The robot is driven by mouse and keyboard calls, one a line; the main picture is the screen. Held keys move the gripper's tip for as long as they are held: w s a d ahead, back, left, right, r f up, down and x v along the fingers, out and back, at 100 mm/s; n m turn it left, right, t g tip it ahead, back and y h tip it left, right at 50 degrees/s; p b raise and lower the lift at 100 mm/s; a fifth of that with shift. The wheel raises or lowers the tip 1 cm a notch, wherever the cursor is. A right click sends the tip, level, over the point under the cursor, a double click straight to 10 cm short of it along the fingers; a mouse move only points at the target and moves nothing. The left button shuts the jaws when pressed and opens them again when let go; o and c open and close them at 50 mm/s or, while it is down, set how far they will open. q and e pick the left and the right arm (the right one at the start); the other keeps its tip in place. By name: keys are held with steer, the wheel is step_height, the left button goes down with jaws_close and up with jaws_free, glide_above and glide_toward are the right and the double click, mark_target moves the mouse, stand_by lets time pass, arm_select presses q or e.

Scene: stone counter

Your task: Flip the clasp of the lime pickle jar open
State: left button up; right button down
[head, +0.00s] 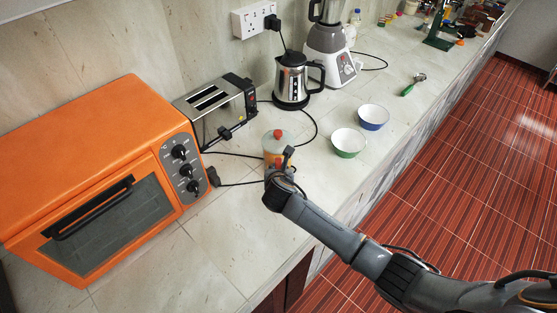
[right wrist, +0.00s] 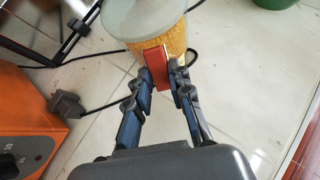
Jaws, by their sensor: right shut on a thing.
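The lime pickle jar (head: 274,143) stands on the counter, with an orange-yellow body and a red spot on top, partly hidden by my right gripper (head: 281,173) in the head view. In the right wrist view, the jar (right wrist: 174,38) shows its pale grey-green lid (right wrist: 140,12) and a red clasp (right wrist: 155,64) on the side facing me. My right gripper (right wrist: 160,72) is shut on the red clasp, one finger on each side. The lid looks seated on the jar. My left gripper is not in view.
An orange oven (head: 105,150) stands left of the jar, and a toaster (head: 218,103) and kettle (head: 291,80) behind it. Black cables (head: 240,184) lie close by. A green bowl (head: 347,143) and a blue bowl (head: 373,117) stand to the right. The front counter is clear.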

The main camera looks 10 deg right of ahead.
mark_target(278, 161)
steer(key=shift+w+r+g+p, duration=0.1)
steer(key=shift+r+g+p, duration=0.5)
steer(key=shift+g, duration=0.2)
steer(key=shift+r+g, duration=0.1)
steer(key=shift+g, duration=0.4)
steer(key=g, duration=0.1)
steer(key=g+y, duration=0.1)
steer(key=shift+w+r+g, duration=0.1)
steer(key=shift+r+g, duration=0.25)
steer(key=shift+g, duration=0.05)
steer(key=shift+w+r+g+b, duration=0.1)
steer(key=shift+r+g+b, duration=0.1)
steer(key=shift+g+b, duration=0.4)
steer(key=g+b, duration=0.1)
steer(key=g+y+b, duration=0.1)
steer(key=g+b, duration=0.1)
steer(key=shift+w+r, duration=0.2)
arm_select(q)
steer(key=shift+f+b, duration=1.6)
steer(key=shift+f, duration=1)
arm_select(e)
steer(key=shift+w+d+r+g, duration=0.1)
steer(key=shift+r+g, duration=0.3)
steer(key=shift+g, duration=0.7)
